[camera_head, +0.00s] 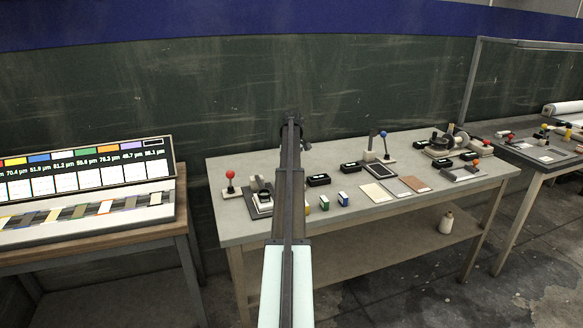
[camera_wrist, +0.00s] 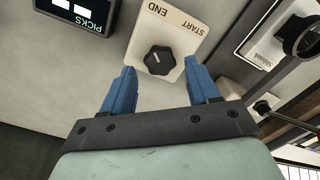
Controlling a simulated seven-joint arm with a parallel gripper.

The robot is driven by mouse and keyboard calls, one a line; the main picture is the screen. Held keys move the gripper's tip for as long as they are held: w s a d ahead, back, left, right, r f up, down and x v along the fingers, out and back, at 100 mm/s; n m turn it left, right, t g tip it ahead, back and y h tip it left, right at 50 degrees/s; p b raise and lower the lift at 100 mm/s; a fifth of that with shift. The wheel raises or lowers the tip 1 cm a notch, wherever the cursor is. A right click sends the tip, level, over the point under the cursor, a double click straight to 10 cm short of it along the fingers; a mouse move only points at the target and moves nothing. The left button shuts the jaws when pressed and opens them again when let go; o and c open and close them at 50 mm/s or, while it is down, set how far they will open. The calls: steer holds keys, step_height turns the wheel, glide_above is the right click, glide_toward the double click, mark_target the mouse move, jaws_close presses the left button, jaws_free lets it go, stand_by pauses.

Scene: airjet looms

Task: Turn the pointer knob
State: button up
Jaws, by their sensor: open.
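The pointer knob (camera_wrist: 158,60) is black with a ribbed edge. It sits on a cream plate (camera_wrist: 181,45) marked START and END, which appear upside down in the wrist view. My gripper (camera_wrist: 160,67) is open, with one blue finger on each side of the knob's near side. The knob lies between and slightly beyond the fingertips, with a gap on both sides and no visible contact. In the head view my arm runs away from the camera and its far end is dark; I cannot make out the knob there.
A black PICKS display (camera_wrist: 78,14) is beside the plate. A round black part (camera_wrist: 300,37) and a smaller dark knob (camera_wrist: 262,106) are at the right. In the head view, a workbench (camera_head: 235,222) holds a red-ball lever (camera_head: 230,175), a blue-ball lever (camera_head: 384,134) and several small boxes.

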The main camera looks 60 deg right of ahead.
steer(key=shift+n, duration=0.3)
steer(key=shift+f, duration=0.2)
steer(key=shift+f, duration=0.85)
steer(key=c, duration=0.8)
steer(key=shift+o, duration=0.2)
